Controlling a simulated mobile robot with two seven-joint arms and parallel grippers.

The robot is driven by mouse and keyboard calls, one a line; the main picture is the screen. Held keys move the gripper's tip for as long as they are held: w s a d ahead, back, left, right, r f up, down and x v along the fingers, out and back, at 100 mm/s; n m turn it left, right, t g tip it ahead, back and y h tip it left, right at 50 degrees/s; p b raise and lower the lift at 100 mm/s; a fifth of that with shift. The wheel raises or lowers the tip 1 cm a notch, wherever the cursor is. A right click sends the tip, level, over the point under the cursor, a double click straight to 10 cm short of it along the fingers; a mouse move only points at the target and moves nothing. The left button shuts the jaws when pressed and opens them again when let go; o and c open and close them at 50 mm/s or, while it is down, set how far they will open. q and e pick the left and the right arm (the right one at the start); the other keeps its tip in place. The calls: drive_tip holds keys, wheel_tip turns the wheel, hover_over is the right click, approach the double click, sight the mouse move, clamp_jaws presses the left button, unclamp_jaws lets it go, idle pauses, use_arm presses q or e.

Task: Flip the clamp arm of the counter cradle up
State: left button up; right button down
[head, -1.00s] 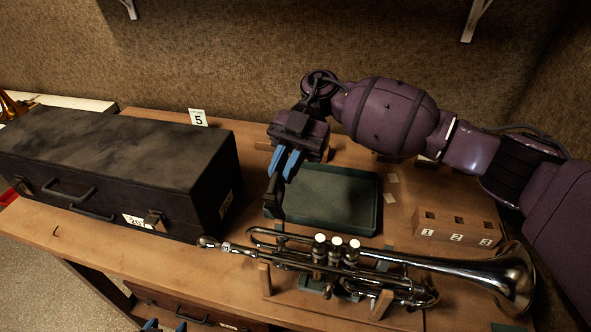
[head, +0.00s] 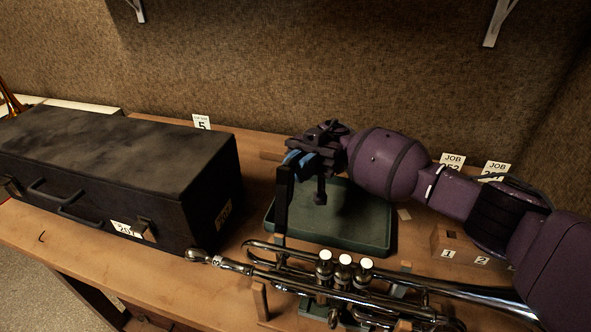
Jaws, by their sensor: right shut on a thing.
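A silver trumpet (head: 345,270) with white-topped valves lies across the wooden counter cradle (head: 261,300). A dark upright bar (head: 281,205), apparently part of the cradle's clamp, rises beside the trumpet's mouthpiece end. My right gripper (head: 297,159), with blue fingertips, is at the top of this bar and is shut on the clamp arm. A dark stub with a knob (head: 320,192) hangs just right of the fingertips; I cannot tell whether it belongs to the clamp. The grasp is partly hidden by the gripper. My left gripper is not in view.
A green tray (head: 350,243) lies behind the trumpet, under my right arm. A large black case (head: 110,175) fills the left of the bench. A wooden numbered block (head: 450,240) stands at the right, partly behind my arm. Job cards (head: 453,160) stand at the back.

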drive_tip(key=shift+w+f+g, duration=0.1)
drive_tip(key=shift+f+g, duration=0.1)
drive_tip(key=shift+g, duration=0.1)
drive_tip(key=c, duration=1.1)
unclamp_jaws()
drive_tip(key=shift+c, duration=0.2)
wheel_tip(320, 180, up, 20)
drive_tip(key=p, duration=0.1)
